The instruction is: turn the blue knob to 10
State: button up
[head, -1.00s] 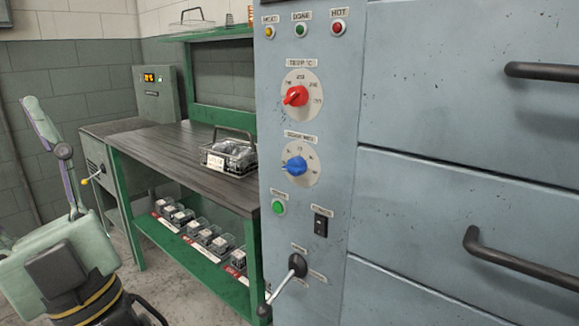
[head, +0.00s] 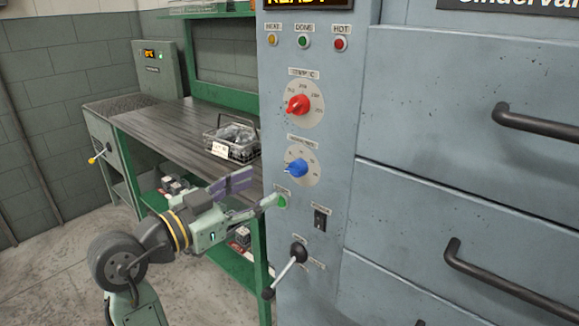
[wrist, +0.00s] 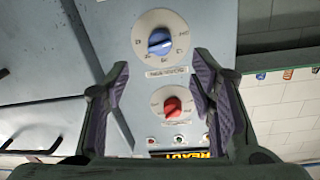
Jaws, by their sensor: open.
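The blue knob (head: 296,168) sits on a pale round dial on the blue-grey cabinet panel, below the red knob (head: 298,104). Its dial numbers are too small to read. In the wrist view the picture is upside down, with the blue knob (wrist: 160,42) above the red knob (wrist: 172,105). My gripper (head: 257,192) is open and empty, left of and slightly below the blue knob in the head view. In the wrist view the fingers (wrist: 160,75) spread on either side of the panel, and neither touches the blue knob.
A green button (head: 281,202), a black switch (head: 320,219) and a lever (head: 287,269) lie below the dial. Drawer handles (head: 540,122) stick out at the right. A workbench (head: 150,125) with a wire basket (head: 232,143) stands left. A display above reads READY.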

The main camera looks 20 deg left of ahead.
aim_at(291, 173)
jog(key=p+x, duration=0.2)
jog(key=x, duration=0.7)
jog(key=shift+w+d+p, duration=0.1)
jog(key=shift+w+p, duration=0.2)
jog(key=shift+p, duration=0.1)
jog(key=c, duration=1.1)
jog(key=shift+f+b, duration=0.1)
jog(key=shift+b, duration=0.5)
